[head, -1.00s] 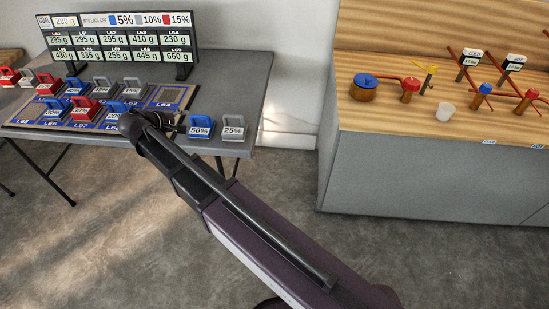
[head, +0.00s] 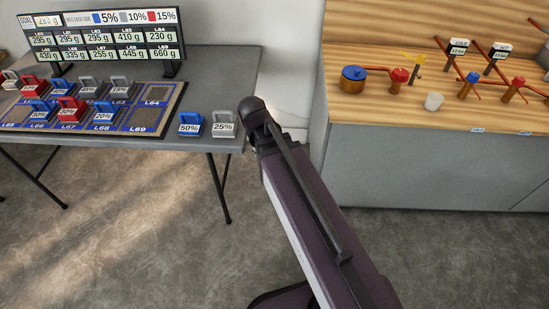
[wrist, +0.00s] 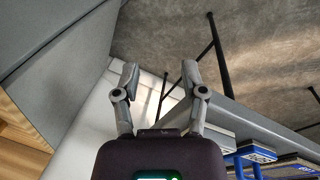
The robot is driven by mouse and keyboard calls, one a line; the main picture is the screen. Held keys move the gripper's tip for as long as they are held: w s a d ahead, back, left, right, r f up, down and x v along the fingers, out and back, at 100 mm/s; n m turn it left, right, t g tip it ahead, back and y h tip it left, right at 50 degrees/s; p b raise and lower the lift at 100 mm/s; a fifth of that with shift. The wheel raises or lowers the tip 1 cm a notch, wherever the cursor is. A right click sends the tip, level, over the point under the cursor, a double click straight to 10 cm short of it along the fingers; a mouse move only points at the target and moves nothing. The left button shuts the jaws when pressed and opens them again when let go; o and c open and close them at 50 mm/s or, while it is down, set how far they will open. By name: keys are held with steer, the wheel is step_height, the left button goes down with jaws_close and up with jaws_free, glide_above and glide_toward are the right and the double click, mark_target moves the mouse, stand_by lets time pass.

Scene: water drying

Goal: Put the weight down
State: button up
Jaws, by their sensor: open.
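My gripper shows in the wrist view (wrist: 160,78) with its two fingers spread apart and nothing between them. In the head view my arm hides the fingers, and its end is right of the table, apart from the weights. A blue weight marked 20% (head: 104,114) stands upright on the mat (head: 176,98) by the L68 label. Red (head: 70,112) and blue (head: 38,113) weights stand left of it, with grey (head: 120,88) ones behind. A blue 50% weight (head: 190,126) and a grey 25% weight (head: 224,126) stand off the mat near the table's right edge.
A board of gram readings (head: 105,38) stands at the table's back (head: 215,75). Open floor lies in front and between.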

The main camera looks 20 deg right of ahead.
steer(key=shift+m+y, duration=0.9)
steer(key=shift+s+d+f, duration=0.1)
steer(key=shift+s+d, duration=0.3)
steer(key=shift+s, duration=0.25)
steer(key=shift+s+d+r, duration=0.1)
steer(key=shift+s+d, duration=0.25)
steer(key=shift+s, duration=0.3)
steer(key=shift+s+d+f, duration=0.1)
steer(key=shift+s+d, duration=0.3)
steer(key=shift+s, duration=0.25)
